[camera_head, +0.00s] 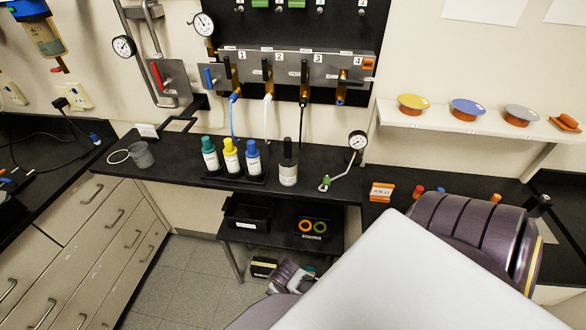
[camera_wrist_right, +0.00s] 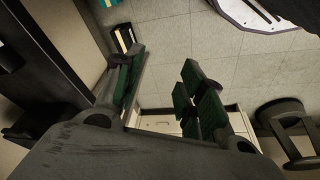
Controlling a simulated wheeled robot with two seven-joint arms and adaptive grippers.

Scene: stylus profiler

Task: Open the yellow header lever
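The grey header panel (camera_head: 300,66) is on the back wall, with valves numbered 1 to 4. The other three valves show dark upright handles over brass bodies. My right gripper (camera_head: 290,273) is low near the floor, below the bench and far from the panel, partly hidden by my arm. In the right wrist view (camera_wrist_right: 160,90) its green-padded fingers are apart with nothing between them. My left gripper is out of view.
A red lever (camera_head: 157,78) and a blue lever (camera_head: 208,77) sit left of the panel. Bottles (camera_head: 231,157) and a gauge (camera_head: 357,141) stand on the bench below. A shelf (camera_head: 390,115) with coloured-lidded dishes is at right. A low black shelf (camera_head: 275,244) is near my right gripper.

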